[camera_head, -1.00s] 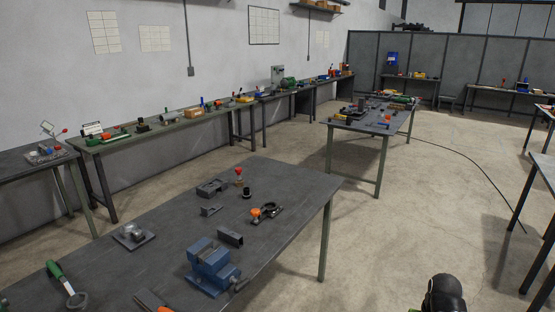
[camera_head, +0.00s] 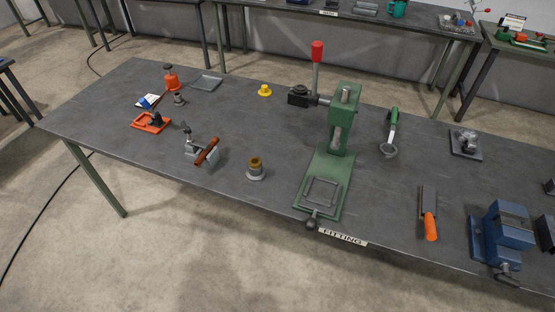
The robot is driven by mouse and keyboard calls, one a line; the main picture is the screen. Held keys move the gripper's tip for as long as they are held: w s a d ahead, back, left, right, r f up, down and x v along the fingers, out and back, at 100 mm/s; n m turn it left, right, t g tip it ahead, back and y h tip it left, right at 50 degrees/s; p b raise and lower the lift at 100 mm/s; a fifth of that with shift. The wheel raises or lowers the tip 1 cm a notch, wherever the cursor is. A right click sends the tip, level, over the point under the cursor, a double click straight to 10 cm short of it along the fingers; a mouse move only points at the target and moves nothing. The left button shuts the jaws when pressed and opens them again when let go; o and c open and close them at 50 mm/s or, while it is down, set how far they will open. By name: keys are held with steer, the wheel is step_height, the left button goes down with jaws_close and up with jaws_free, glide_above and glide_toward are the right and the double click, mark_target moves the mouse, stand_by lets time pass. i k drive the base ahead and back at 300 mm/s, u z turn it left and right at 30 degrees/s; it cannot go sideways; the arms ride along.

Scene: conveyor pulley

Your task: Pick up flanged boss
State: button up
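A small yellow flanged piece (camera_head: 264,90) stands farther back on the same bench. My gripper is not in view.
The green arbor press (camera_head: 335,150) with a red-knobbed lever stands right of the grey piece. A clamp with a brown bar (camera_head: 203,152) is to its left. A blue vise (camera_head: 502,238) and orange-handled tool (camera_head: 428,212) lie farther right. The floor in front is clear.

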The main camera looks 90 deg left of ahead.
mark_target(258, 175)
steer(key=u, duration=1.05)
steer(key=k, duration=0.15)
steer(key=u, duration=3.35)
steer(key=i, duration=0.65)
steer(key=z, duration=0.05)
